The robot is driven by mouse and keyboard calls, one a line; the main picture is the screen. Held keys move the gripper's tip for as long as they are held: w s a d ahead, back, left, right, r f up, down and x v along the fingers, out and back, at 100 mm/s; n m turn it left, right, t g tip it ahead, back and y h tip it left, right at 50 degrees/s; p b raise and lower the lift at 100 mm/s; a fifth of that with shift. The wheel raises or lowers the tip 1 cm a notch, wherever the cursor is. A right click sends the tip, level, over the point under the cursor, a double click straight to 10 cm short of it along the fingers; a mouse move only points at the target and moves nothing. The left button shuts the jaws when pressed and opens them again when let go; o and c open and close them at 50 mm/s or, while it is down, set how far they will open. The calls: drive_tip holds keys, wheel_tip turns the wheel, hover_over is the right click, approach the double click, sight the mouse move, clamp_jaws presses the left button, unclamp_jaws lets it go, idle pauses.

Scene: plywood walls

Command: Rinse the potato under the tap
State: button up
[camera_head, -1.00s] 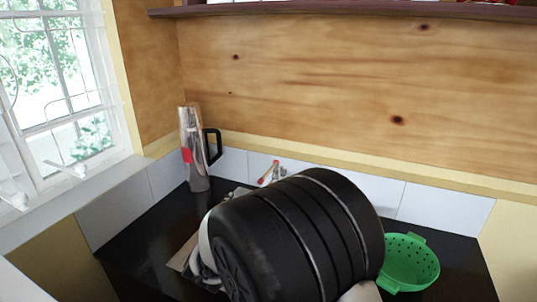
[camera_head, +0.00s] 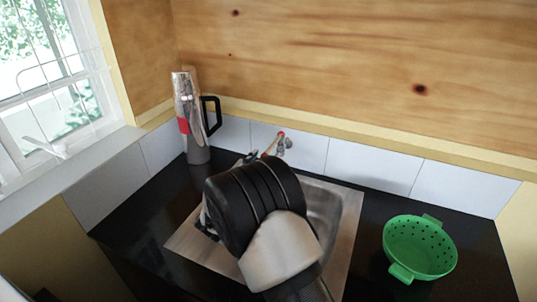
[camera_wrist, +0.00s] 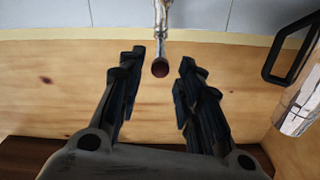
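The tap (camera_head: 284,142) is on the tiled back wall above the sink, with a red knob on top. In the wrist view, which is upside down, the chrome tap (camera_wrist: 161,22) shows between and beyond the fingertips, with its dark red end towards them. My gripper (camera_wrist: 161,59) is open, its two dark fingers apart with nothing held between them. In the head view my arm's black and grey links cover much of the steel sink (camera_head: 345,215) and most of the gripper. I see no potato in either view; the sink's left part is hidden. No running water is visible.
A green colander (camera_head: 420,247) stands on the black counter (camera_head: 375,275) right of the sink. A tall steel flask (camera_head: 190,120) with a black handle stands in the back left corner. A window (camera_head: 50,75) is at the left. Tiled walls bound the counter.

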sight(269, 149)
drive_tip(key=b+x, duration=0.1)
drive_tip(key=x, duration=0.6)
drive_tip(key=shift+w, duration=0.1)
drive_tip(key=shift+c, duration=0.5)
clamp_jaws()
